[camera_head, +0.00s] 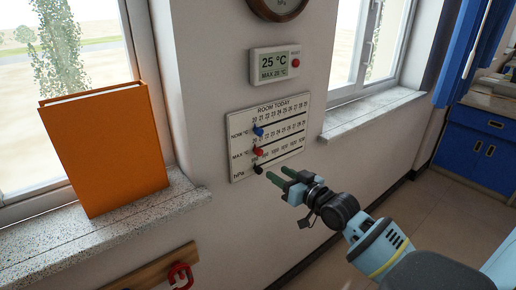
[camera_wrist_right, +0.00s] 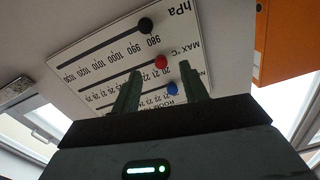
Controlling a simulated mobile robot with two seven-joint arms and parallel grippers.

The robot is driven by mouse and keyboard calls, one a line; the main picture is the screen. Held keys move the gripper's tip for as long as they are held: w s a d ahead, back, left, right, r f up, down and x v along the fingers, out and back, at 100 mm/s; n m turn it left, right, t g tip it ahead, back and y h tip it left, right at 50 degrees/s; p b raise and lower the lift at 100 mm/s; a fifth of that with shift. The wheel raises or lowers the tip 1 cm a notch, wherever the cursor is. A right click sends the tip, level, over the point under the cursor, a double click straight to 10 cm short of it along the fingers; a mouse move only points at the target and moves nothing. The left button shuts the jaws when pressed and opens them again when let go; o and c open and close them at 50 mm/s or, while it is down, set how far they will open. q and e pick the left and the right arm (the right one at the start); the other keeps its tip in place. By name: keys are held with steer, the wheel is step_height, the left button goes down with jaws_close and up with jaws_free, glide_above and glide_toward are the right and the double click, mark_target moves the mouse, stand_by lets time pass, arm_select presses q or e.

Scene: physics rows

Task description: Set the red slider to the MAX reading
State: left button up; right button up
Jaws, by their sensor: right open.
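The board headed ROOM TODAY (camera_head: 290,121) hangs on the white wall, with three slider rows. The red slider (camera_head: 258,152) is at the left, low end of the middle MAX °C row; it also shows in the right wrist view (camera_wrist_right: 161,62), where the board appears upside down. The blue slider (camera_head: 258,131) and black slider (camera_head: 257,169) are at the left ends of the rows above and below. A display (camera_head: 275,64) reads 25 °C and MAX 28 °C. My right gripper (camera_head: 279,177) is open and empty, below and right of the red slider. My left gripper is out of view.
An orange book (camera_head: 104,148) stands on the speckled left windowsill (camera_head: 110,226). A second sill (camera_head: 372,109) is right of the board. A round dial (camera_head: 277,6) hangs above the display. A red hook (camera_head: 180,277) is at lower left.

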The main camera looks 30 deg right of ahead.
mark_target(261, 153)
steer(key=shift+t, duration=0.3)
steer(key=shift+w+a+r, duration=0.1)
steer(key=shift+w+r, duration=0.25)
steer(key=shift+w, duration=1.05)
steer(key=shift+w+d+r, duration=0.1)
steer(key=shift+w+r, duration=0.3)
steer(key=shift+w, duration=0.95)
steer(key=shift+w+a+r, duration=0.1)
steer(key=shift+w+r, duration=0.25)
steer(key=shift+w, duration=1.05)
jaws_close()
